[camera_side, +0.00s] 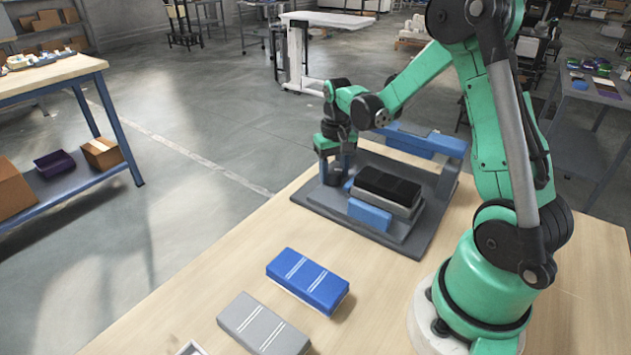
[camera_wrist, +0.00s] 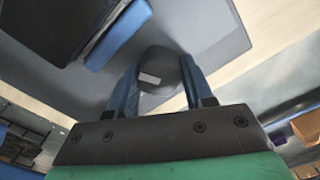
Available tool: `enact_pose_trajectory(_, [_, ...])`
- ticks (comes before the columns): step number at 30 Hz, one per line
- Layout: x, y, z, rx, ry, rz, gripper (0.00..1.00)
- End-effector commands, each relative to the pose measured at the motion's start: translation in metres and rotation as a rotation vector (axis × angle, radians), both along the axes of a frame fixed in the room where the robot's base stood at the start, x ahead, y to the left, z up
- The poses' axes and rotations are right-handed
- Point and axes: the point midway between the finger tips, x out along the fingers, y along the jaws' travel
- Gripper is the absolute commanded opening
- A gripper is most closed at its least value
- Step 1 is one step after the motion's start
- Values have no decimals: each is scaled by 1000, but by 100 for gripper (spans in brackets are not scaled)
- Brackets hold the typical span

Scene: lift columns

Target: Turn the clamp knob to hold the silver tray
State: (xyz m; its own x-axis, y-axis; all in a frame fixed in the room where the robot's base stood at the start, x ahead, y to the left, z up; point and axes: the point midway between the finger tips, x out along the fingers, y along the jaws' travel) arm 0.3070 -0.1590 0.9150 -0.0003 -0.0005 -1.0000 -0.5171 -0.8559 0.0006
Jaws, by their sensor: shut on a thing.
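My gripper (camera_side: 334,160) points down at the far left of the grey fixture plate (camera_side: 312,197). In the wrist view its two blue fingers (camera_wrist: 160,78) stand on either side of the dark round clamp knob (camera_wrist: 158,60) and are shut on it. The knob also shows below the gripper in the side view (camera_side: 335,174). A tray with a black top (camera_side: 388,184) and silver-grey sides sits on the fixture, right of the knob. A blue clamp block (camera_side: 369,214) is against its near side. Whether the blue part on the knob side touches the tray is unclear.
A blue tray (camera_side: 308,281) and a grey tray (camera_side: 263,325) lie on the wooden table in front of the fixture. A blue bar (camera_side: 425,141) spans the fixture's back. A shelf bench (camera_side: 55,70) stands apart at left.

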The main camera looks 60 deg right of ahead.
Motion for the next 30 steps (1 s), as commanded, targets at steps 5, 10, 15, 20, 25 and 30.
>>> enact_pose_trajectory(5, [0, 0, 0, 1, -1, 2, 66])
enact_pose_trajectory(10, [0, 0, 0, 1, -1, 3, 71])
enact_pose_trajectory(15, [0, 0, 1, 1, -1, 3, 71])
enact_pose_trajectory(20, [0, 0, 14, 0, 0, 3, 71])
enact_pose_trajectory(25, [0, 0, 31, 0, 0, 3, 71])
enact_pose_trajectory(30, [0, 0, 48, 0, 0, 3, 71])
